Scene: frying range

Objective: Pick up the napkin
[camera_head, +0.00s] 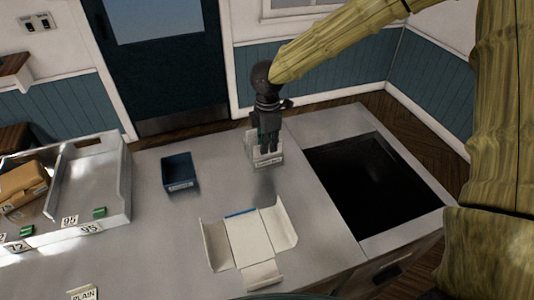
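My gripper (268,150) points down from the end of my arm, in front of or over a small white holder (250,152) with a label on its front, near the back of the counter. The fingers overlap the holder in this view. I cannot tell whether they touch it, or how far apart they are. No napkin can be made out for certain; the holder's contents are largely hidden behind the gripper. A white opened-out carton or wrapper (249,241) with raised flaps and a blue strip lies on the counter, nearer to me.
A dark blue bin (179,172) stands left of the gripper. A metal tray unit (95,195) with a brown packet (22,187) and number tags is at the far left. A dark recessed basin (372,185) is at right. A "PLAIN" card (83,294) stands at the front left.

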